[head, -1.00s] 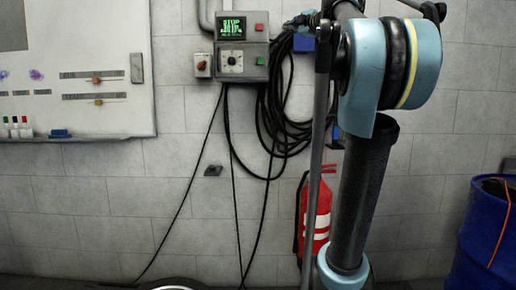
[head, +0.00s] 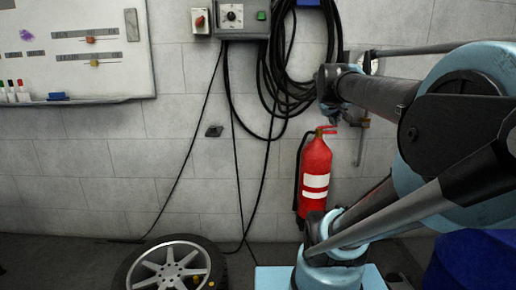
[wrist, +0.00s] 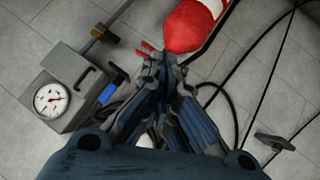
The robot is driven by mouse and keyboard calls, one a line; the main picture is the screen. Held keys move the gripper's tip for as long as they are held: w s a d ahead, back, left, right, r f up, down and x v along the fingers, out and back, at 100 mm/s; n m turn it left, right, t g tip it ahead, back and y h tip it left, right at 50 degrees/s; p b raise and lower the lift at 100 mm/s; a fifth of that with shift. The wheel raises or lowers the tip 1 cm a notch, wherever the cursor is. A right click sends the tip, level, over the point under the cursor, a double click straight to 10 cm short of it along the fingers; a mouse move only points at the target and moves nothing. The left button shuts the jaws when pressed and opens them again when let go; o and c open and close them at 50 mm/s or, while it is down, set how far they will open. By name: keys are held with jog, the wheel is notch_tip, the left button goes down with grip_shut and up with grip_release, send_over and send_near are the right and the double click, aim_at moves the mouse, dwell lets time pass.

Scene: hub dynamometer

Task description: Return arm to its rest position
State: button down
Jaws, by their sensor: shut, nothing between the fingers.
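My arm (head: 455,125) is folded across the right of the head view, with its base joint (head: 330,260) at the bottom centre. My gripper (wrist: 162,62) shows in the wrist view with its fingers together and nothing between them. The fingertips overlap the edge of the red fire extinguisher (wrist: 192,28) in that picture; whether they touch it I cannot tell. In the head view the gripper is not clearly made out near the dark forearm end.
The fire extinguisher (head: 316,170) is by the wall, close to my arm. Black cables (head: 285,75) hang from the control box (head: 232,18). A wheel (head: 170,265) is at lower left, a blue drum (head: 470,262) at lower right. A gauge box (wrist: 60,100) shows in the wrist view.

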jog(key=s+a+f+g+y, duration=0.2)
jog(key=s+a+f+g, duration=0.1)
jog(key=s+f, duration=0.7)
jog(key=s+a+f+m+g+y, duration=0.1)
jog(key=s+a+f+g, duration=0.3)
jog(key=s+f, duration=0.7)
notch_tip(320, 180, down, 6)
jog(key=shift+s+a+r+m+g+y, duration=0.3)
jog(key=shift+a+y, duration=0.3)
jog(key=shift+a, duration=0.3)
jog(key=shift+w+f, duration=0.25)
jog(key=shift+w, duration=0.25)
